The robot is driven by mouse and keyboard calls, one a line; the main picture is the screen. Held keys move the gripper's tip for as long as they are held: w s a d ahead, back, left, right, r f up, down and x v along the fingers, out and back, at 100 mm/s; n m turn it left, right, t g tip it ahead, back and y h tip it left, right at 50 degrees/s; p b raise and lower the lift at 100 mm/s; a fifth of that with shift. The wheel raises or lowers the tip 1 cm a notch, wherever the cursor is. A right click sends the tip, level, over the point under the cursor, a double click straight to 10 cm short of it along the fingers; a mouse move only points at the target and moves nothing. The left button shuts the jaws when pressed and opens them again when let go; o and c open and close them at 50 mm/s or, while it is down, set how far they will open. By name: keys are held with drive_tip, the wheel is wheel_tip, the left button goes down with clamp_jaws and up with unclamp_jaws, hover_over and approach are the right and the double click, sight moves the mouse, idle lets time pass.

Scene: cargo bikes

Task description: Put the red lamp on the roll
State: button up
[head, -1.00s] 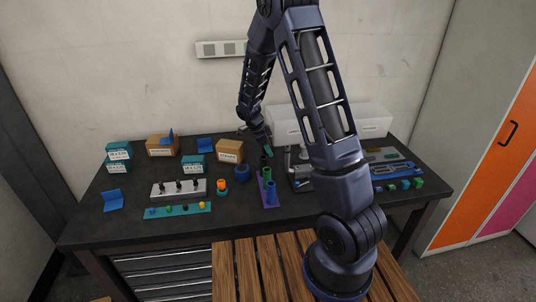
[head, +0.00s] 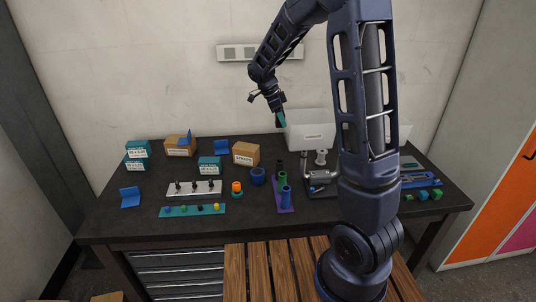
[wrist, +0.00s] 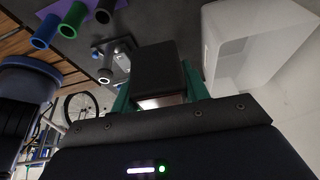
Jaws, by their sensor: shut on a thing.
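My gripper (head: 282,118) is raised above the back of the table, its teal fingers pointing down. In the wrist view my gripper (wrist: 158,88) is shut on a dark block (wrist: 158,66) with a pale lower face. No red shows on it, so I cannot tell whether it is the red lamp; no other red lamp shows. A dark blue round thing (head: 257,176) stands mid-table and may be the roll. Beside it, an orange ring-shaped thing (head: 237,186) sits on a teal base. I cannot tell for certain which is the roll.
Black (head: 279,165), green (head: 283,179) and blue (head: 286,196) tubes stand on a purple strip. A white bin (head: 310,130) stands behind right. A grey clamp-like device (head: 318,176) stands right of the tubes. Boxes (head: 246,153) line the back left.

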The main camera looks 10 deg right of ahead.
wheel_tip(320, 180, up, 4)
hover_over(263, 171)
drive_tip(key=a, duration=0.2)
drive_tip(key=f, duration=1.9)
drive_tip(key=shift+d+f, duration=0.2)
drive_tip(key=shift+f, duration=0.1)
drive_tip(key=shift+f, duration=0.15)
drive_tip(key=o, duration=1)
drive_tip(key=v, duration=1.2)
drive_tip(key=shift+r, duration=0.25)
